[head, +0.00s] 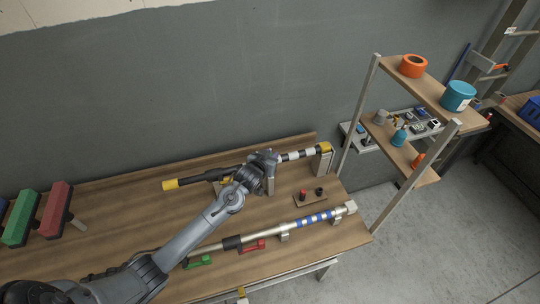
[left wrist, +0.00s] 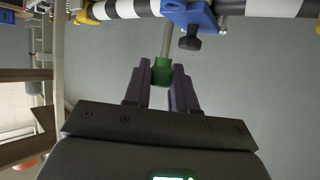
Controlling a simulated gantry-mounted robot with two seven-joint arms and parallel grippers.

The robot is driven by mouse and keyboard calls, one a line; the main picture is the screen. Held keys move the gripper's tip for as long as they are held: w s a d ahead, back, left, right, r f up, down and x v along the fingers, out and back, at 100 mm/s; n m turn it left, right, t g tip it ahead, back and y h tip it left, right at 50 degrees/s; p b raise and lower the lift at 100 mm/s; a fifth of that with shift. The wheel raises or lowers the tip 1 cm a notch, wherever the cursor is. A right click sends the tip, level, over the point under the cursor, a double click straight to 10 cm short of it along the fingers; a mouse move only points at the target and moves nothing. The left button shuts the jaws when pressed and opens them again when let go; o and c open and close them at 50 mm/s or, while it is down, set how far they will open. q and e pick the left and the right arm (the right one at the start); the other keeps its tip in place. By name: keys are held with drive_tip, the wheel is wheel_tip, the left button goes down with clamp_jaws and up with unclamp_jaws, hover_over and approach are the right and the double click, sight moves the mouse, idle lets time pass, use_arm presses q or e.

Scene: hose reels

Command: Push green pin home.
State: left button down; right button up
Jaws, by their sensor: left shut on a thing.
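The green pin (left wrist: 162,72) shows in the left wrist view as a green collar with a pale metal shaft running up from it. My left gripper (left wrist: 162,85) is shut on the green part. The shaft's far end reaches the underside of a black-and-white banded pole (left wrist: 125,9), beside a blue bracket (left wrist: 196,14) with a black knob; I cannot tell how far it is in. In the head view my left gripper (head: 267,160) is at the rear pole (head: 290,156), and the green pin is hidden there. My right gripper is not in view.
A front pole (head: 262,228) with blue bands lies along the wooden bench (head: 130,215), by green (head: 198,262) and red (head: 252,247) handles. A small block (head: 311,199) holds red and black knobs. A shelf rack (head: 400,115) stands right of the bench.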

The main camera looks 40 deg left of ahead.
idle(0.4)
use_arm(q)
drive_tip(key=shift+p, duration=0.65)
idle(0.7)
drive_tip(key=shift+f+b, duration=1.2)
drive_tip(key=shift+f, duration=1.05)
drive_tip(key=c, duration=0.9)
unclamp_jaws()
drive_tip(key=shift+d, duration=0.1)
drive_tip(key=shift+f, duration=0.1)
